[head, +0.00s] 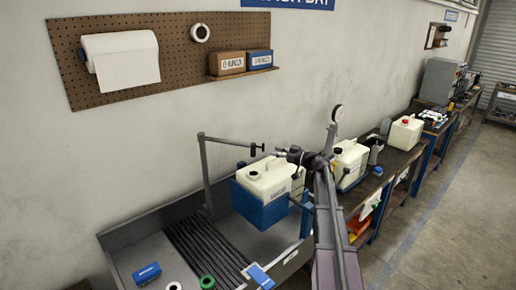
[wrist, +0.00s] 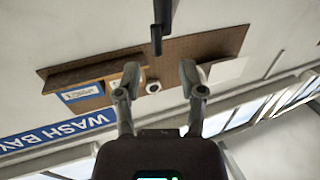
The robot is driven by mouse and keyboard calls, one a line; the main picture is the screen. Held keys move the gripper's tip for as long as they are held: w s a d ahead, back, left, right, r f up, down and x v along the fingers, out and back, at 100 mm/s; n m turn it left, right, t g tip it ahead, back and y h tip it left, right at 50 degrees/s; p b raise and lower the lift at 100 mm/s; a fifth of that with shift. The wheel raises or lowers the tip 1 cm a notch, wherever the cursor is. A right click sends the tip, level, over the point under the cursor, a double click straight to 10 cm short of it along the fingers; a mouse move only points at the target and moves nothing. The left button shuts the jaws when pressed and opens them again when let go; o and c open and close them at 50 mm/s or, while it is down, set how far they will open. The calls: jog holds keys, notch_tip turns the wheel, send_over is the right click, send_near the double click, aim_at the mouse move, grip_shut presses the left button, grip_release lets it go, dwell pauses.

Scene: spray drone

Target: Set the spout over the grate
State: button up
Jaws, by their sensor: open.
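The spout (head: 228,142) is a thin grey pipe running right from the top of an upright post in the wash basin. Its dark end (head: 256,149) stands over the blue box with the white tank, right of the grate. The grate (head: 198,250) is a set of dark parallel bars in the basin. My gripper (head: 283,152) is just right of the spout end, apparently apart from it. In the wrist view my gripper (wrist: 160,70) is open and empty; the dark spout (wrist: 157,35) shows ahead, between the fingertips in the picture.
The white tank (head: 270,178) in its blue box (head: 258,209) sits below my gripper. A blue block (head: 147,273), a green ring (head: 207,282) and a blue-and-white item (head: 260,277) lie around the grate. A pegboard (head: 120,60) hangs behind; workbenches stand right.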

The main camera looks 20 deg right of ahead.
aim_at(259, 147)
jog(key=x, duration=0.8)
jog(key=shift+w+a, duration=0.15)
grip_shut()
